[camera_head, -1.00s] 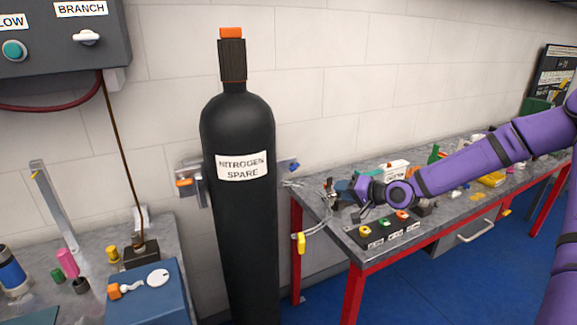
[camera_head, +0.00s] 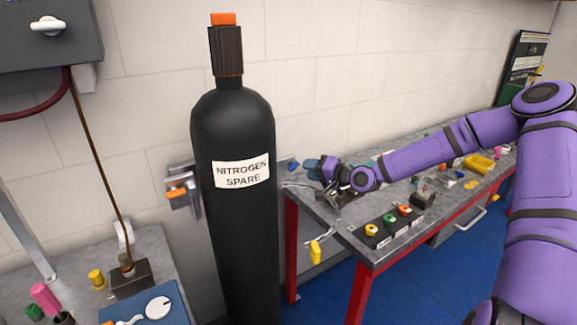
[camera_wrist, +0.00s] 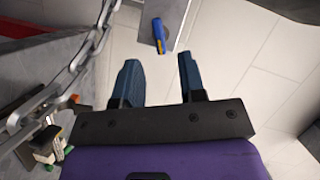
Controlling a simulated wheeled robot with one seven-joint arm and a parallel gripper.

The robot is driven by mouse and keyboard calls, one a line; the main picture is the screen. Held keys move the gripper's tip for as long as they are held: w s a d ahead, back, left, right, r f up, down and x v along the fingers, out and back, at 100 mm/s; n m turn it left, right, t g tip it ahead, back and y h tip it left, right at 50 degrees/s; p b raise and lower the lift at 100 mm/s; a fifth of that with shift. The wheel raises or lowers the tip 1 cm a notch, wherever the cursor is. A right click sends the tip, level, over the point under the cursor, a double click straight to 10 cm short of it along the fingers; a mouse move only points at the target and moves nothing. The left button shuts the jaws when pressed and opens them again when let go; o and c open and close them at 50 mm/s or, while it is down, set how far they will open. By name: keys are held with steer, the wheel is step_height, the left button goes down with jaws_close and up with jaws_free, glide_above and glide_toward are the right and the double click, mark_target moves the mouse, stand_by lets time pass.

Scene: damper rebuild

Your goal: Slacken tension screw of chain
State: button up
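The black gas cylinder (camera_head: 235,200), labelled NITROGEN SPARE, stands upright against the wall. A blue piece (camera_head: 293,167), which looks like the tension screw's handle, shows just right of the cylinder. It also shows in the wrist view (camera_wrist: 158,36) on a grey metal bracket, ahead of and between my fingers. A metal chain (camera_wrist: 62,80) runs down the left of the wrist view. My gripper (camera_head: 312,166) is near the blue piece, to its right in the head view. Its two blue fingers (camera_wrist: 160,80) are apart with nothing between them. The chain's far part is hidden behind the cylinder.
The grey workbench (camera_head: 345,222) on red legs lies under my arm. A yellow piece (camera_head: 315,252) hangs at the bench's left end. Coloured knobs (camera_head: 388,220) line its front edge. A wall bracket with an orange part (camera_head: 177,193) is left of the cylinder.

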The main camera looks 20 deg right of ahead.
mark_target(297, 166)
steer(key=x, duration=0.8)
steer(key=shift+w+f, duration=0.1)
steer(key=shift+w, duration=0.05)
jaws_close()
